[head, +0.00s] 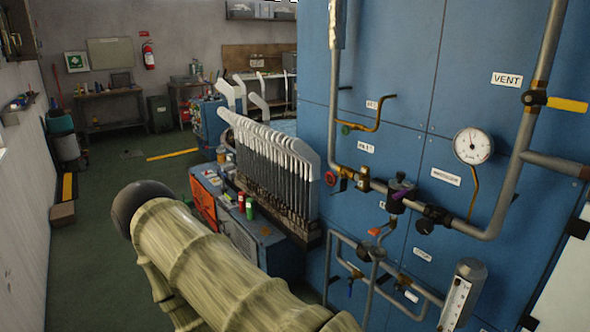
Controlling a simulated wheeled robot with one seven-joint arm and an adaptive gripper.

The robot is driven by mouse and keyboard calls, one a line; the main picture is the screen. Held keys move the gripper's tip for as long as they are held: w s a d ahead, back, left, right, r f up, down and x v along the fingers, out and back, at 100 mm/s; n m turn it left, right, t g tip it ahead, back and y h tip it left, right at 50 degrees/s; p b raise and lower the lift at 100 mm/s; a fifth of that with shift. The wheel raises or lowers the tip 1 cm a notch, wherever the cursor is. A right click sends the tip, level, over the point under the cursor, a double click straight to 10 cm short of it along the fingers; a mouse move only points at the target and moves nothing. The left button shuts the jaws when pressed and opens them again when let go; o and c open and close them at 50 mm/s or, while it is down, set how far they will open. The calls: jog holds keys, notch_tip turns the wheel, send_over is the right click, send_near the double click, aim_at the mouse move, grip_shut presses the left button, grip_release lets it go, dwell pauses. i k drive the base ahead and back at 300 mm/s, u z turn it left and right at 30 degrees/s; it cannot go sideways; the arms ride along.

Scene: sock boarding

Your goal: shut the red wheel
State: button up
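A small red wheel (330,178) is on the pipework in front of the blue panel, right of centre in the head view. It sits at the left end of a short valve with a brass fitting (363,180), near the lower bend of a grey vertical pipe. I cannot tell from its look whether its valve is open or shut.
Right of the red wheel are a purple-and-black fitting (401,195), a dial gauge (473,146) and a yellow lever (567,104). A green wheel (346,129) is above, a red-orange lever (375,232) below. A rack of upright boards (275,170) stands left. Green floor (110,200) lies open farther left.

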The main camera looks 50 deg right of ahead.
aim_at(333, 179)
jog(key=i, duration=2.9)
jog(key=z, duration=2.45)
